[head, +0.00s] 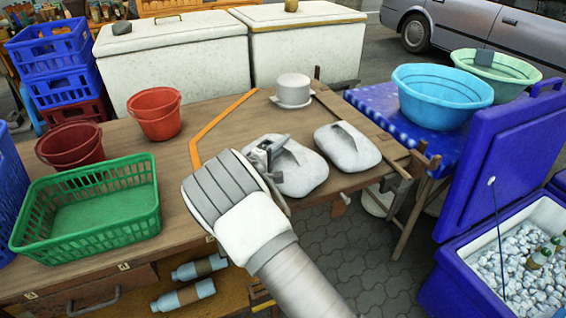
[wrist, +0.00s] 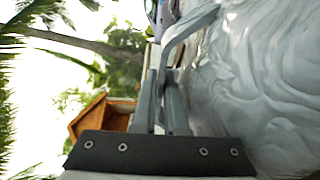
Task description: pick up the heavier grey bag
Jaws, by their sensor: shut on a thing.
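Two pale grey bags lie near the right end of the wooden table (head: 225,110). The left bag (head: 305,172) looks larger; the right bag (head: 350,152) lies beside it with a darker flap or handle on top. My gripper (head: 268,153) is at the left side of the left bag, shut on its grey handle. In the wrist view my gripper (wrist: 165,85) shows close jaws by a grey loop, with the bag's wrinkled surface (wrist: 265,80) filling the right side. My wrist hides part of the table's front edge. I cannot tell which bag is heavier.
A green basket (head: 154,200) and red buckets (head: 155,112) stand on the table's left. A grey hat-shaped object (head: 293,90) is behind the bags. White chests (head: 175,65) stand behind.

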